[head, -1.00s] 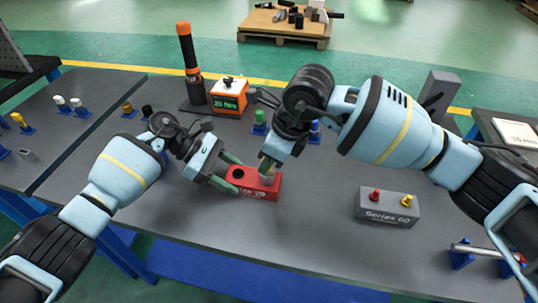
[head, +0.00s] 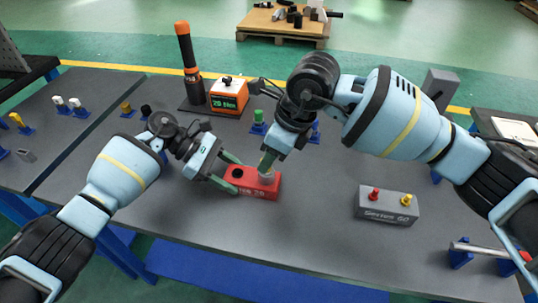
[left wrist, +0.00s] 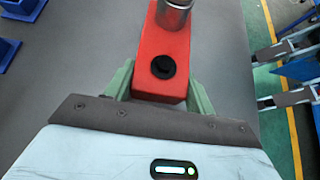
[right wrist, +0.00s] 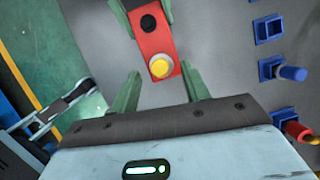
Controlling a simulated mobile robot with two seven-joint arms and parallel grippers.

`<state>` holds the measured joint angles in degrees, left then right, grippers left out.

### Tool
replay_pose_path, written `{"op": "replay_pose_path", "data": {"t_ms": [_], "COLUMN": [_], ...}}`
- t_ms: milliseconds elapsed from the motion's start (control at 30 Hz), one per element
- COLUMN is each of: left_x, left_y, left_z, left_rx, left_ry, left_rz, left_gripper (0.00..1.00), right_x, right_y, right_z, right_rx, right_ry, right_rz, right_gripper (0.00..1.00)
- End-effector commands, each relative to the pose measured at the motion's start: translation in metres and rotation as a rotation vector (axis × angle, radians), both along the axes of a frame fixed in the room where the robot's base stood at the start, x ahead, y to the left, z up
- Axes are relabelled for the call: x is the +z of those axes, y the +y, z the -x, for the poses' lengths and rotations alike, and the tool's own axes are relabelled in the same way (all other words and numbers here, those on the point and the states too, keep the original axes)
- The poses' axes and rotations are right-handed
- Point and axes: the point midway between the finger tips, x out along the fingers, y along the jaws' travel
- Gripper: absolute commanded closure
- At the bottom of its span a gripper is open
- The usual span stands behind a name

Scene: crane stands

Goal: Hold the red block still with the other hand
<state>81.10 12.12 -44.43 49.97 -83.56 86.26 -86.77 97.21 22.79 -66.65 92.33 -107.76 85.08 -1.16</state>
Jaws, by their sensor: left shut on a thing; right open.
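The red block (head: 262,189) lies on the grey table with a dark open hole in its left part. A metal cylinder (head: 266,174) stands in its right part; from above, in the right wrist view, it shows a yellow top (right wrist: 160,66). My left gripper (head: 231,174) is shut on the red block at the hole end, one green finger on each side, as the left wrist view (left wrist: 160,85) also shows. My right gripper (head: 269,160) is open just above the cylinder. Its fingers stand apart in the right wrist view (right wrist: 160,88), with the red block (right wrist: 152,36) beyond them.
A grey block (head: 388,215) marked Series 60 with red and yellow pegs stands to the right. An orange box (head: 229,95) with a display and a dark tool with an orange top (head: 187,60) stand behind. A green peg (head: 258,117) is behind the red block. The front table is clear.

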Motion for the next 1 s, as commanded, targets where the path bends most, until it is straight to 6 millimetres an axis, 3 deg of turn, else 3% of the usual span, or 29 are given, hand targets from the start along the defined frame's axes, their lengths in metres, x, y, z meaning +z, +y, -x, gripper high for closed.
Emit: {"op": "replay_pose_path", "data": {"t_ms": [400, 800, 1000], "left_x": [0.001, 0.001, 0.001], "left_y": [0.000, 0.000, 0.000], "left_z": [0.000, 0.000, 0.000], "left_rx": [0.000, 0.000, 0.000], "left_ry": [-0.001, -0.001, -0.001], "left_rz": [0.003, 0.003, 0.003], "left_gripper": [0.77, 0.77, 0.77], "right_x": [0.027, 0.030, 0.054], "right_y": [-0.009, -0.010, -0.018], "right_z": [0.004, 0.005, 0.008], "right_rx": [0.001, 0.000, -0.001], "right_ry": [-0.001, 0.000, -0.004], "right_rz": [-0.001, -0.001, -0.001], "right_gripper": [0.54, 0.54, 0.54]}}
